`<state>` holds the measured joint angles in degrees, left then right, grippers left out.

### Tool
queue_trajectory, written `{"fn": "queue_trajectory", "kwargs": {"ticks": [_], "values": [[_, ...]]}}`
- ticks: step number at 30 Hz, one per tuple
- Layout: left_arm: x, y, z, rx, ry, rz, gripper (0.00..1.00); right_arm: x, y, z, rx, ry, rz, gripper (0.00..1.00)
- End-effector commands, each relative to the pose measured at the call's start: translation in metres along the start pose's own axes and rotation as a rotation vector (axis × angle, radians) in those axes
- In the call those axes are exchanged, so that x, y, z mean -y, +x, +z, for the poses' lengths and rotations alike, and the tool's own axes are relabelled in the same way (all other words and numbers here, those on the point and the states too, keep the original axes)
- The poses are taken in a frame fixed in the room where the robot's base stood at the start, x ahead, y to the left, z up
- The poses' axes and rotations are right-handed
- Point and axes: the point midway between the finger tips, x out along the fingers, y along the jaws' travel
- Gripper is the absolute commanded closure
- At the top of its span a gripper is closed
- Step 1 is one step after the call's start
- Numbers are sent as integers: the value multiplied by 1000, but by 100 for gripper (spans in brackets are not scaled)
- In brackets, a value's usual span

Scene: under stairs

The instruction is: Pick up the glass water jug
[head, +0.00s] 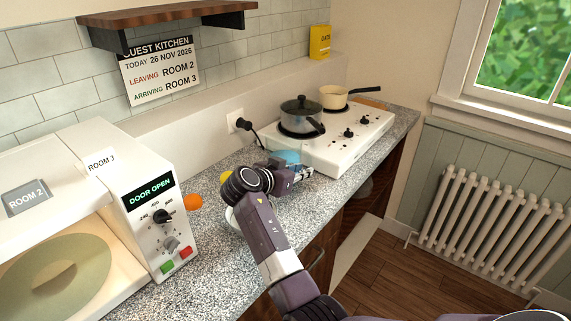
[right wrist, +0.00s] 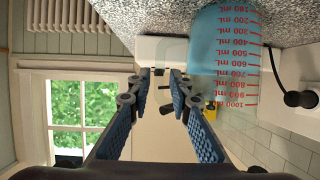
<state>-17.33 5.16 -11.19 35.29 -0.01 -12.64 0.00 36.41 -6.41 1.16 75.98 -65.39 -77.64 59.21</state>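The glass water jug (head: 287,157) stands on the speckled counter just in front of the hob, partly hidden by my right arm. The right wrist view, turned upside down, shows the jug (right wrist: 225,45) with pale blue water and red millilitre marks. My right gripper (head: 296,174) is close beside the jug in the head view. In the right wrist view the fingers of this gripper (right wrist: 162,78) are apart with nothing held between them. My left gripper is not in view.
The white hob (head: 335,140) holds a dark lidded pot (head: 301,115) and a cream pan (head: 334,97). An orange (head: 193,202), a yellow fruit (head: 226,176) and a partly hidden white bowl (head: 231,217) are near my arm. An open microwave (head: 150,220) stands at left. A plug and cable (head: 243,124) are behind.

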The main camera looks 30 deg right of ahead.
Motion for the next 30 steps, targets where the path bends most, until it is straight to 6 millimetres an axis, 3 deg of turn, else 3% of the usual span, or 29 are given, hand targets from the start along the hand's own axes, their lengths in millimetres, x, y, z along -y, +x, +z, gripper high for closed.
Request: {"fn": "queue_trajectory", "kwargs": {"ticks": [3, 7, 14, 20, 30], "values": [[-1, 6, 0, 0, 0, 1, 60, 0, 20, 0, -1, -1, 2, 81], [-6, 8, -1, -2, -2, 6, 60, 0, 30, -2, -1, 0, 0, 81], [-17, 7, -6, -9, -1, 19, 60, 0, 30, -2, -1, 0, -1, 81], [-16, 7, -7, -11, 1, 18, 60, 0, 30, -2, 0, -1, 0, 100], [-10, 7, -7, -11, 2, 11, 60, 0, 30, -2, 0, -1, 0, 100]]}}
